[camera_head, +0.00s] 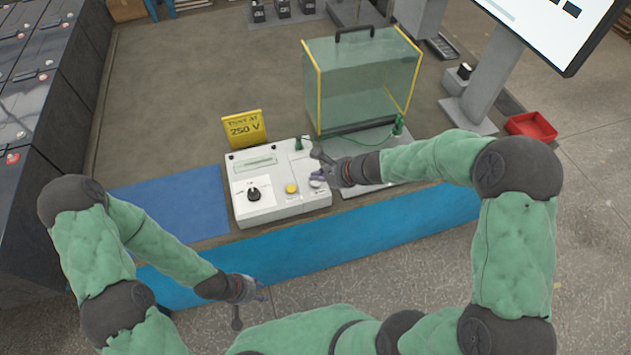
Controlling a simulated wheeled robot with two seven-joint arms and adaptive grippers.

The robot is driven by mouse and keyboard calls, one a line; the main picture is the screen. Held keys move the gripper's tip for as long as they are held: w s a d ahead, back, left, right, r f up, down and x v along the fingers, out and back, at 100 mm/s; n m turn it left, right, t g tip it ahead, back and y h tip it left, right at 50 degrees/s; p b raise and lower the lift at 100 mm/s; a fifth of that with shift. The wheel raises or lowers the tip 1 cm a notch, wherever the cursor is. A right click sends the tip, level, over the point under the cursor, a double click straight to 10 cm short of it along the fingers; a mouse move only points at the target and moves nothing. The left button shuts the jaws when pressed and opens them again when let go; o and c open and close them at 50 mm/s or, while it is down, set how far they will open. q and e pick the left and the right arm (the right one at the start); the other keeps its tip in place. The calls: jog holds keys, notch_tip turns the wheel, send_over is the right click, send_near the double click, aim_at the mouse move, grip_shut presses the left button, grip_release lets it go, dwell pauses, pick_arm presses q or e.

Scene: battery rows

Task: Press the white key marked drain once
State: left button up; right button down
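A white control box (262,205) stands near the front edge of the table, with a black rotary knob (254,194) and a round yellow button (291,188) on top. My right gripper (318,167) is over the box's right side, its fingers looking spread apart with nothing between them. A small whitish round part (316,184) shows just under its lower finger. The key's marking is too small to read, and I cannot tell whether the finger touches it. My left gripper (262,291) hangs in front of the table, away from the box; its finger opening is unclear.
A yellow sign (245,128) reading "250 V" stands behind the box. A glass tank (362,80) with yellow edges and a black handle is behind my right gripper, with green clips and a cable. A blue mat (175,205) lies left. A red tray (531,126) is far right.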

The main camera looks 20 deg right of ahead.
aim_at(317, 184)
jog(key=shift+f, duration=0.1)
jog(key=shift+f+b, duration=0.35)
jog(key=shift+b, duration=0.15)
jog(key=shift+f+b, duration=0.35)
jog(key=shift+b, duration=0.1)
dwell(0.8)
dwell(0.3)
jog(key=shift+r+p, duration=0.6)
jog(key=shift+r, duration=0.2)
jog(key=shift+r, duration=0.1)
notch_tip(317, 184, up, 5)
jog(key=p, duration=0.4)
